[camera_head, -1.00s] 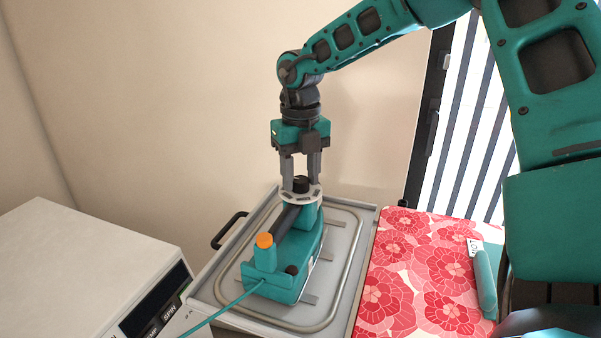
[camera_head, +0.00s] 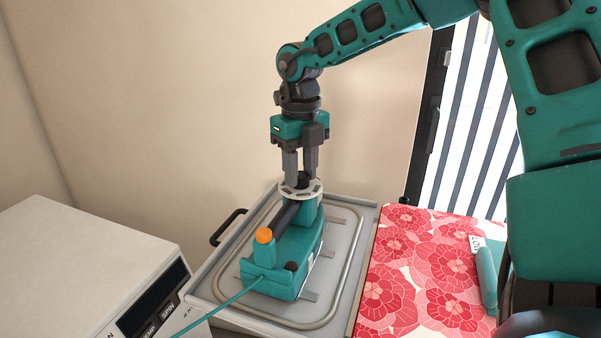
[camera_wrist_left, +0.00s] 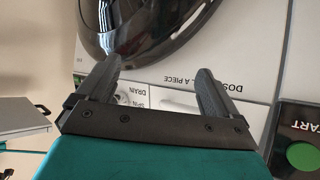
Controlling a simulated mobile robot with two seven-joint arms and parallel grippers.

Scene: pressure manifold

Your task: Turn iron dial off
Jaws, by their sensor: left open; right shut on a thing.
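The teal iron (camera_head: 283,265) stands on a metal rest on a grey-white surface in the head view. Its round white-grey dial plate (camera_head: 293,193) is at its far end, with a dark knob in the middle. My right gripper (camera_head: 301,183) comes down from above and is shut on the dark dial knob, mostly hidden between its fingers. My left gripper (camera_wrist_left: 160,88) shows only in the left wrist view. It is open and empty, in front of a white machine panel.
A red floral ironing surface (camera_head: 398,270) lies right of the iron. A white machine (camera_head: 90,265) with a dark panel stands at left. The iron's teal cord (camera_head: 225,305) runs toward the lower left. A green START button (camera_wrist_left: 302,156) shows in the left wrist view.

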